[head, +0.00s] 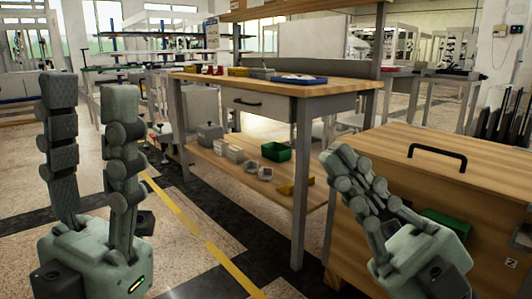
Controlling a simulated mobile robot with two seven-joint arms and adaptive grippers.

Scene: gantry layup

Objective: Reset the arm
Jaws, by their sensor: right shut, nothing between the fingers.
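My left gripper (90,92) stands upright at the left of the head view. Its two grey fingers are apart, with nothing between them. My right gripper (338,158) is at the right of centre, tilted with its fingertips up and to the left. Its fingers lie together and hold nothing. The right gripper shows in front of the workbench's lower shelf and beside a wooden cabinet.
A wooden workbench (345,84) with a drawer (268,103) stands ahead, bearing small trays. Its lower shelf (225,165) holds a green bin (277,151) and small boxes. A wooden cabinet (440,150) with a black handle is at right. Floor with a yellow line (195,226) is open at left.

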